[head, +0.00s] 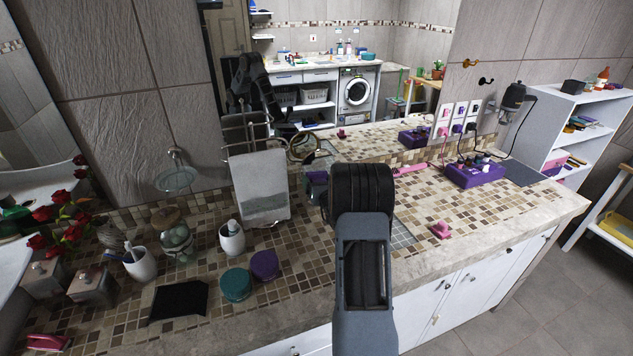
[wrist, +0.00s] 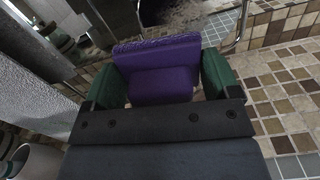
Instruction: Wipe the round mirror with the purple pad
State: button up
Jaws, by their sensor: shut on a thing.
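The purple pad (wrist: 158,58) is held between the two green fingers of my gripper (wrist: 160,82) in the wrist view. In the head view my gripper (head: 316,187) is largely hidden by my arm, and only a bit of it and the pad shows at the arm's left. A small round mirror (head: 291,150) with a gold rim stands on the counter just behind and above the gripper. Its lower part is partly hidden. I cannot tell whether the pad touches it.
A rack with a white towel (head: 258,185) stands close left of the gripper. A white cup (head: 232,238) and teal and purple round jars (head: 236,284) are in front of it. A purple box (head: 474,174) with cables sits right. A large wall mirror (head: 330,100) backs the counter.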

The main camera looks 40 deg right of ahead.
aim_at(328, 164)
jog(key=shift+x, duration=2.35)
jog(key=shift+b+x, duration=0.35)
jog(key=shift+x, duration=0.6)
jog(key=shift+d, duration=0.2)
jog(key=shift+s+d+b, duration=0.3)
jog(key=shift+d+b, duration=0.1)
jog(key=shift+d, duration=0.75)
jog(key=shift+s+d+b, duration=0.35)
jog(key=shift+d, duration=0.85)
jog(key=shift+s+d+b, duration=0.3)
jog(key=shift+d+b, duration=0.1)
jog(key=shift+d, duration=0.75)
jog(key=shift+f+b, duration=0.1)
jog(key=shift+b, duration=0.35)
jog(key=shift+a, duration=0.1)
